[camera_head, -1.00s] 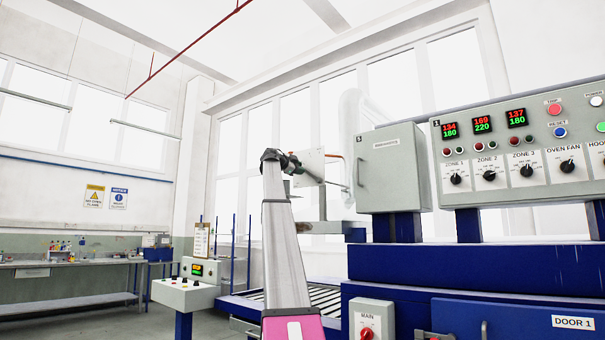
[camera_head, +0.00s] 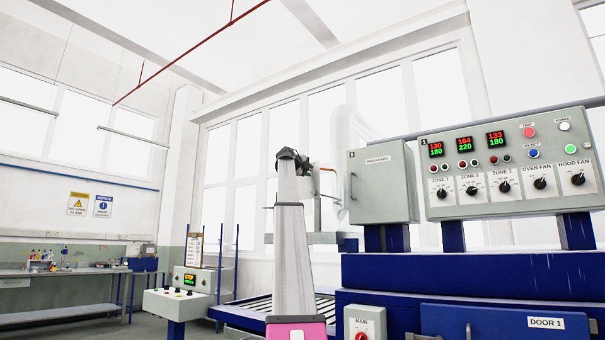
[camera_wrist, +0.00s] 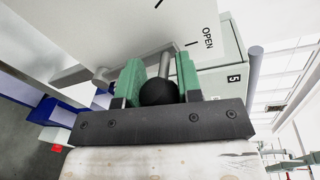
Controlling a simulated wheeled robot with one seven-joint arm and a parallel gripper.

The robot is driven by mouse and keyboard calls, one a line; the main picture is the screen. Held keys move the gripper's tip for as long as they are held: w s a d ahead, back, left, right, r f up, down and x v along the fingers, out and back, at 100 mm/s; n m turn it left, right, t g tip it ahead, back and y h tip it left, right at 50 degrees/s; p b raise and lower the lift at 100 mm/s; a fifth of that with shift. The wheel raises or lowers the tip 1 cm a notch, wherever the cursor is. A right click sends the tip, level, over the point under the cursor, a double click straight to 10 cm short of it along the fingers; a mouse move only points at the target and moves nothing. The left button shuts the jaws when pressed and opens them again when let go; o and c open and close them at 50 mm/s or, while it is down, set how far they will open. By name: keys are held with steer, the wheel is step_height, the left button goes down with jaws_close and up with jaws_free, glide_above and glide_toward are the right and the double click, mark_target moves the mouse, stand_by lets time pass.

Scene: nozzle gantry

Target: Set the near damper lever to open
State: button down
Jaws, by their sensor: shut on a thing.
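The damper lever shows in the wrist view as a short metal rod (camera_wrist: 165,62) with a black ball knob (camera_wrist: 158,92) on its end. My gripper (camera_wrist: 159,80) has its green finger pads on both sides of the knob and is shut on it. The rod runs up from the knob toward a pale panel (camera_wrist: 110,25) marked OPEN (camera_wrist: 207,38), with a black tick mark beside the word. In the head view my gripper (camera_head: 290,160) is at the end of my raised arm, which hides the lever there.
The oven control panel (camera_head: 510,165) is further right. A button console (camera_head: 176,303) and a roller bed (camera_head: 255,308) lie lower left.

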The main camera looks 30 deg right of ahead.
steer(key=shift+s+d+m, duration=0.2)
steer(key=shift+s+m, duration=0.3)
steer(key=shift+s, duration=0.05)
steer(key=shift+f, duration=0.1)
steer(key=c, duration=0.8)
jaws_free()
steer(key=v, duration=1)
steer(key=shift+s+a, duration=0.3)
